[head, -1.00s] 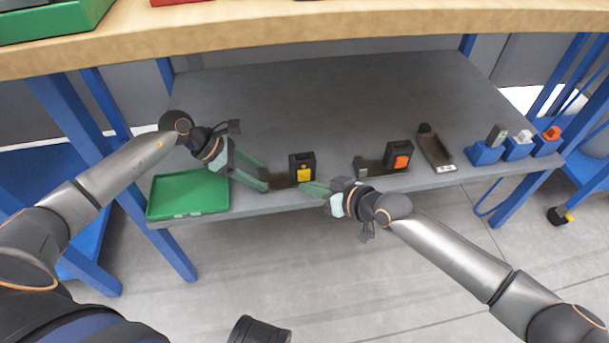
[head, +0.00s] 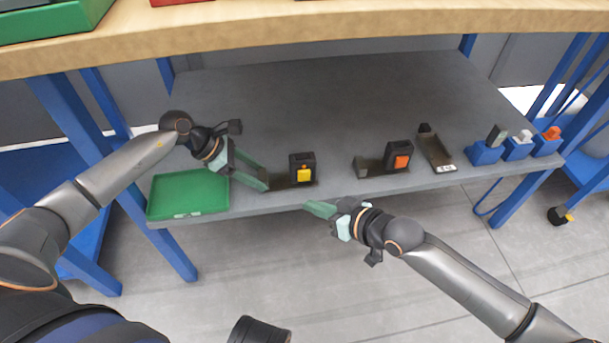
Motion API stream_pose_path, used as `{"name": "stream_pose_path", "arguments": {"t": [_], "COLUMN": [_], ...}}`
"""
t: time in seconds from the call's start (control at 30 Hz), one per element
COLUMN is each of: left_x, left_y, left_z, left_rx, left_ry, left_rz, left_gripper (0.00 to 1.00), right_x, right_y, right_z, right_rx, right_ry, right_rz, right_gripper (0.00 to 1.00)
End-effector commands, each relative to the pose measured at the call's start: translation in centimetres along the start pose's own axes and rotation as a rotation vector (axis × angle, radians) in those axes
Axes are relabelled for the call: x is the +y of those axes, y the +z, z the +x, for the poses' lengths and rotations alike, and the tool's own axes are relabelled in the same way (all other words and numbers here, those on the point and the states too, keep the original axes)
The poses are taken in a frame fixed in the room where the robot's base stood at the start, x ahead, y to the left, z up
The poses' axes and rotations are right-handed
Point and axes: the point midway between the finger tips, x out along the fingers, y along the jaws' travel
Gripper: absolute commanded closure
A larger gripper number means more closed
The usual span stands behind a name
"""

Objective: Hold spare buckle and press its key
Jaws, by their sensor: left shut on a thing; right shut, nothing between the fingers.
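A black buckle with a yellow key (head: 302,168) stands at the front of the grey shelf, on a dark flat base. My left gripper (head: 263,182) reaches in from the left and is shut on the left end of this buckle's base. My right gripper (head: 310,207) is shut and empty, its fingertips just in front of the shelf edge, below and apart from the buckle. A second black buckle with an orange key (head: 400,158) stands on its own dark base further right. I cannot tell from the view which buckle is called spare.
A green tray (head: 188,213) lies at the shelf's front left. A dark narrow holder (head: 438,153) and blue blocks with grey, white and orange tops (head: 518,149) stand at the right. The grey shelf (head: 320,100) is clear behind; a wooden tabletop (head: 300,34) overhangs it.

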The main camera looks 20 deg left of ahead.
Motion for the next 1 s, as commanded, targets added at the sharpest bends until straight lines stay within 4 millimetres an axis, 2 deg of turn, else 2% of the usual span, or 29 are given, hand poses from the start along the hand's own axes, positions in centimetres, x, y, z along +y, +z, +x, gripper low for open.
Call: {"name": "stream_pose_path", "arguments": {"t": [0.17,0.2,0.47,0.5,0.77,0.87,1.0], "left_x": [-0.2,-0.2,-0.1,-0.1,0.0,0.1,0.0], "left_y": [-0.3,-0.3,-0.1,-0.1,-0.1,-0.1,-0.2], "left_z": [0.2,0.2,0.1,0.1,-0.2,-1.1,-3.4], "left_rx": [0.006,0.006,0.002,0.002,0.001,0.003,0.005], "left_ry": [-0.005,-0.005,-0.002,-0.002,0.0,0.003,0.002], "left_rz": [-0.001,-0.001,-0.001,0.0,0.0,0.001,0.0], "left_gripper": [1.0,0.35,0.05,0.03,0.03,0.03,0.03], "right_x": [0.0,0.0,0.0,0.0,0.0,0.0,0.0], "right_y": [0.0,0.0,0.0,0.0,0.0,0.0,0.0], "right_z": [0.0,0.0,0.0,0.0,0.0,0.0,0.0], "right_rx": [0.0,0.0,0.001,0.0,0.001,0.001,0.0], "right_ry": [0.0,0.0,0.0,0.0,0.0,0.0,0.0], "right_rz": [-0.001,-0.001,-0.001,-0.001,-0.001,-0.001,0.0], "right_gripper": [1.0,1.0,1.0,1.0,1.0,1.0,1.0]}}
